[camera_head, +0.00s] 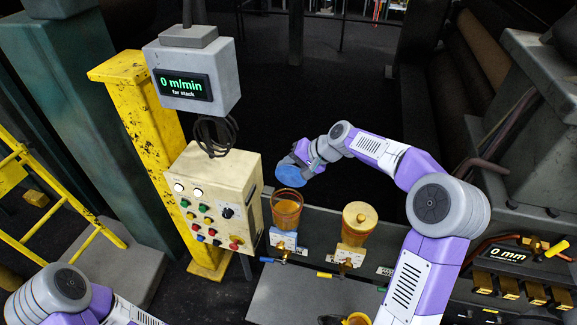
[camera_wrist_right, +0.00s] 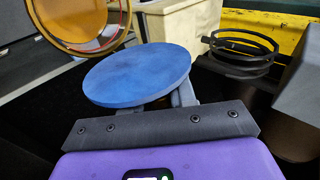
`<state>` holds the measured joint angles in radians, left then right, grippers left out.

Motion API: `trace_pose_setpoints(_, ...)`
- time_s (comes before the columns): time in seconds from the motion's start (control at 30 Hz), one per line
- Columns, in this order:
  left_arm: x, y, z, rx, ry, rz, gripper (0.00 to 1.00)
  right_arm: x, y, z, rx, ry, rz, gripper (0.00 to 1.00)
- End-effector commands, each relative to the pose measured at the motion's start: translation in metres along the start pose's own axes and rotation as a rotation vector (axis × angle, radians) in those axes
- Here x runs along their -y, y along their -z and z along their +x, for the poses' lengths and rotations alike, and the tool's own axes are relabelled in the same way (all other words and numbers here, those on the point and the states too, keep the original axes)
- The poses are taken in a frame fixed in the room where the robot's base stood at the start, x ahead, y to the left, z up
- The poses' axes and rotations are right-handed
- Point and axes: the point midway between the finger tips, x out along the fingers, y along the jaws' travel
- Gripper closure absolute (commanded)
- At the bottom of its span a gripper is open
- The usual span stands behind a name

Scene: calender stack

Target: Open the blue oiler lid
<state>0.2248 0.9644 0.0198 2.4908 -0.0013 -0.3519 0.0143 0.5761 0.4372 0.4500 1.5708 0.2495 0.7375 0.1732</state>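The blue lid (camera_head: 290,176) is a flat round disc, off the blue oiler and up beside its mouth. The blue oiler (camera_head: 286,212) is a clear cup with orange contents on a blue-marked base, and its top is open. My right gripper (camera_head: 301,163) is shut on the blue lid, just above and behind the oiler. In the right wrist view the lid (camera_wrist_right: 140,75) covers most of the fingers, and the oiler's open round rim (camera_wrist_right: 82,40) is at upper left, apart from the lid. My left gripper is out of view; only part of the left arm shows at lower left.
A second oiler with a yellow lid (camera_head: 359,217) stands to the right. A beige control box (camera_head: 213,197) with buttons stands close on the left, under a grey speed display (camera_head: 192,78). A yellow post (camera_head: 150,150) is behind it. The dark floor beyond is clear.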

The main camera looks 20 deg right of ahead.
Motion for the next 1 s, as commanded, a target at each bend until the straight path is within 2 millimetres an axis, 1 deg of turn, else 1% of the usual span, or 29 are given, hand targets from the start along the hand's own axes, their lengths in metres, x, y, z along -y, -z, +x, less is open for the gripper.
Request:
trace_pose_setpoints(0.03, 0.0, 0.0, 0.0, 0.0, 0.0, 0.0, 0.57, 0.0, -0.001, 0.001, 0.002, -0.001, 0.0, 0.66)
trace_pose_setpoints(0.13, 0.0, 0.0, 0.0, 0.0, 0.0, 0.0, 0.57, 0.0, -0.001, 0.001, 0.002, -0.001, 0.0, 0.51)
trace_pose_setpoints(0.37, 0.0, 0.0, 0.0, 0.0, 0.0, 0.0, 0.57, 0.0, 0.0, 0.0, 0.001, -0.001, -0.001, 0.5)
trace_pose_setpoints(0.47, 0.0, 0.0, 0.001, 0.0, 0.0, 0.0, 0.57, 0.0, 0.0, -0.003, -0.001, -0.001, -0.001, 0.5)
trace_pose_setpoints(0.57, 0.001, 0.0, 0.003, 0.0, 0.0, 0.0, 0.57, -0.001, 0.001, -0.014, -0.003, -0.001, -0.001, 0.5)
trace_pose_setpoints(0.8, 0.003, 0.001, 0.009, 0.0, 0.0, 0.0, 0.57, 0.0, 0.0, -0.054, -0.004, 0.0, -0.002, 0.5)
trace_pose_setpoints(0.9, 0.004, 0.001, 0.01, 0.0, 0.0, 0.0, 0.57, -0.001, 0.001, -0.066, -0.002, -0.001, -0.001, 0.5)
trace_pose_setpoints(1.0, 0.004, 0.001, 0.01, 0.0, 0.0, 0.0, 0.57, -0.001, 0.0, -0.073, -0.001, -0.001, 0.0, 0.5)
